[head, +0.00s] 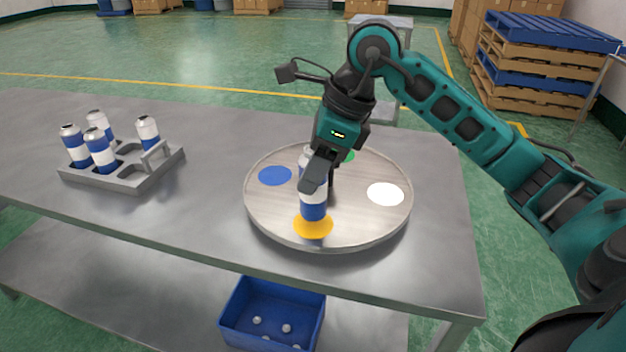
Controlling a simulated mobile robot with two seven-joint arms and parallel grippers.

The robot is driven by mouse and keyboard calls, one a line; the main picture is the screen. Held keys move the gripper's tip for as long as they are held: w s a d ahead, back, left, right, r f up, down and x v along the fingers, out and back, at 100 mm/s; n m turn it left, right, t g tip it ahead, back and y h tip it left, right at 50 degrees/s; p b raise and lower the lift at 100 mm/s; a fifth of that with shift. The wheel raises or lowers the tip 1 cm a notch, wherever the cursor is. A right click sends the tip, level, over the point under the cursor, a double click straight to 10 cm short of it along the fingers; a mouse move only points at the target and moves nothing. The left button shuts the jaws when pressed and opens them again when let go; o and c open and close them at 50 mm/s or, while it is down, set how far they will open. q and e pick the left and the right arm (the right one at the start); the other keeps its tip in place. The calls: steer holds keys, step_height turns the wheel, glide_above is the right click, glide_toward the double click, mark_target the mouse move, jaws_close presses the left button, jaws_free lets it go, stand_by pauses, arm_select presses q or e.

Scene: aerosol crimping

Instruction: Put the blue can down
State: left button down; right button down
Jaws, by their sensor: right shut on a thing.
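The blue can (314,209), blue with a white band, is upright at the front of the round turntable (356,227). Its base is over or on the yellow spot (313,229); I cannot tell whether it touches. My right gripper (314,180) is shut on the can from above and hides part of its upper half. The turntable also has a blue spot (275,175), a white spot (385,194) and a green spot (348,156), partly hidden behind my gripper. My left gripper is not in view.
A grey rack (128,181) with several blue-and-white cans and some empty slots stands at the table's left. A blue bin (272,310) with small white pieces is below the table's front edge. The metal table (215,205) is clear between rack and turntable.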

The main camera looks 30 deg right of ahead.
mark_target(313, 208)
step_height(313, 208, down, 2)
steer(key=shift+f, duration=0.2)
steer(key=shift+f, duration=0.15)
steer(key=shift+c, duration=2.4)
jaws_free()
